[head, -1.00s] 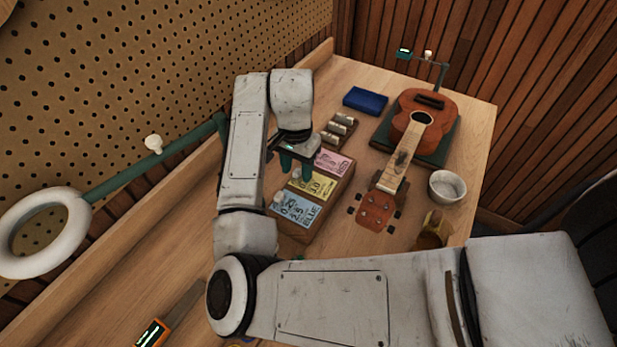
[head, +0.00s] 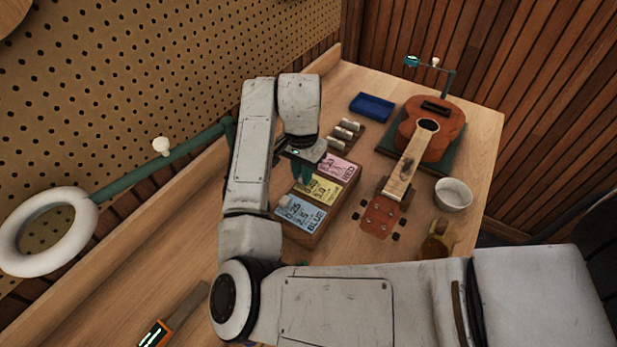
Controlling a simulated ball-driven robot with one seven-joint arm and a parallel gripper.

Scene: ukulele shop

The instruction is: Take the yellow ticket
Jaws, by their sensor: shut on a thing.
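The yellow ticket (head: 325,190) lies in the middle of a wooden holder (head: 313,236), between the pink ticket marked RED (head: 339,168) and the blue ticket (head: 303,214). My gripper (head: 303,182) points down at the left end of the yellow ticket. Its green fingers are shut on that end and hide the pale knob there. The ticket still appears to lie flat in the holder, not visibly lifted. A similar pale knob (head: 287,201) shows at the left end of the blue ticket.
Small pale cylinders in a rack (head: 346,134) and a blue block (head: 371,107) stand behind the holder. A ukulele (head: 433,130) lies to the right, with a white bowl (head: 453,194) and an amber jar (head: 438,241) beside it. A ring lamp (head: 47,230) is at left.

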